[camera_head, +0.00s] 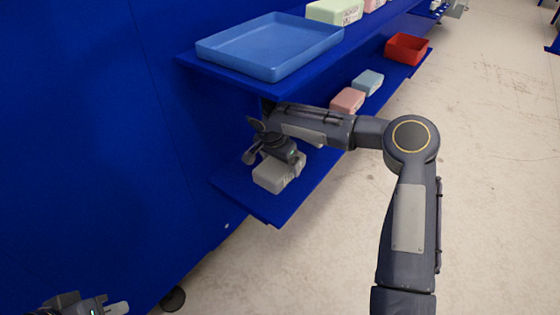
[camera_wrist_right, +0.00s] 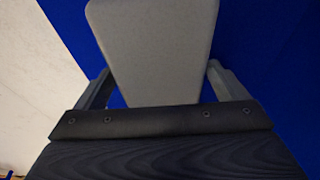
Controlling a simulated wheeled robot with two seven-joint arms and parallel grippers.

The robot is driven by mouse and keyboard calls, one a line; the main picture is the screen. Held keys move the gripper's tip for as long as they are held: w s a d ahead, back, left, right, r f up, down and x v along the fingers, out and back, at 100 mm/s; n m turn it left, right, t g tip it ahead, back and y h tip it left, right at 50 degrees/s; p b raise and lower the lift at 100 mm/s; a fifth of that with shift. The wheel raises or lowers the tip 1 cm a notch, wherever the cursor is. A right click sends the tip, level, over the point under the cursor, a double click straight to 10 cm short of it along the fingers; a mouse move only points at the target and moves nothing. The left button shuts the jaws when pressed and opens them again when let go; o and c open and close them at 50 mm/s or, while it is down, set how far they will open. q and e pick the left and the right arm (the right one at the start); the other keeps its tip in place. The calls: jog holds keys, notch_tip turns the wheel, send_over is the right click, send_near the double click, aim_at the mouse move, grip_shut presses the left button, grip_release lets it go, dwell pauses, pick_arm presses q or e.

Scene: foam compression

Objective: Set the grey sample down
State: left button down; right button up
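The grey sample (camera_head: 277,173) is a pale grey block at the near end of the lower blue shelf. My right gripper (camera_head: 284,156) is above and against it in the head view. In the right wrist view the sample (camera_wrist_right: 155,50) fills the space between the two fingers, which meet its sides. I cannot tell whether its underside touches the shelf. My left gripper (camera_head: 98,305) is at the bottom left, partly cut off by the frame, away from the shelves; its opening is unclear.
The lower blue shelf (camera_head: 285,207) also holds a pink block (camera_head: 347,101), a light blue block (camera_head: 368,82) and a red tray (camera_head: 407,49). A blue tray (camera_head: 270,48) and a pale green block (camera_head: 335,11) stand on the upper shelf, above my right forearm.

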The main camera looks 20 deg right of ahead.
aim_at(276, 165)
jog(key=shift+o, duration=0.6)
jog(key=shift+r, duration=0.2)
jog(key=p+v, duration=0.3)
jog(key=v, duration=0.1)
jog(key=shift+w+d+r, duration=0.1)
jog(key=shift+r, duration=0.25)
jog(key=shift+s+a+f+b, duration=0.6)
jog(key=shift+s+a+b, duration=0.05)
jog(key=shift+a+b, duration=0.2)
jog(key=s+a, duration=0.1)
jog(key=a, duration=0.1)
jog(key=s+a+b, duration=0.1)
jog(key=s+a, duration=0.1)
jog(key=s+a+b, duration=0.1)
jog(key=s+a, duration=0.1)
jog(key=shift+s+a+r, duration=0.1)
jog(key=shift+s+a, duration=0.05)
jog(key=shift+a, duration=0.25)
jog(key=shift+s+a+b, duration=0.3)
jog(key=shift+s+a, duration=0.1)
jog(key=shift+a, duration=0.1)
